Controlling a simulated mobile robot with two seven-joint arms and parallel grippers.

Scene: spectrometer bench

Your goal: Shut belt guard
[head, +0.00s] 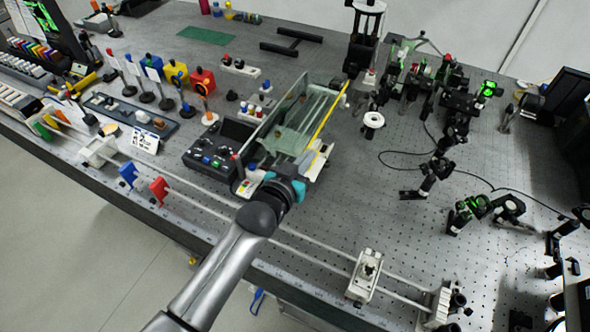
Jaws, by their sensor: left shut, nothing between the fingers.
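The belt guard (300,118) is a clear, see-through cover with a dark edge on its left and a yellow strip along its right. It stands over a long, low machine in the middle of the bench, and its panel looks tilted up. My left arm comes in from the bottom. My left gripper (298,172), with a teal band, is at the near end of the guard, shut and empty. My own wrist hides part of that end, and I cannot tell whether the fingers touch the guard. My right gripper is not in view.
A dark control box (220,146) stands just left of the guard. Two white rails (310,257) run along the bench front, with a white carriage (365,276) at right. Optics crowd the right side. A white ring (373,121) stands right of the guard, with clear bench below it.

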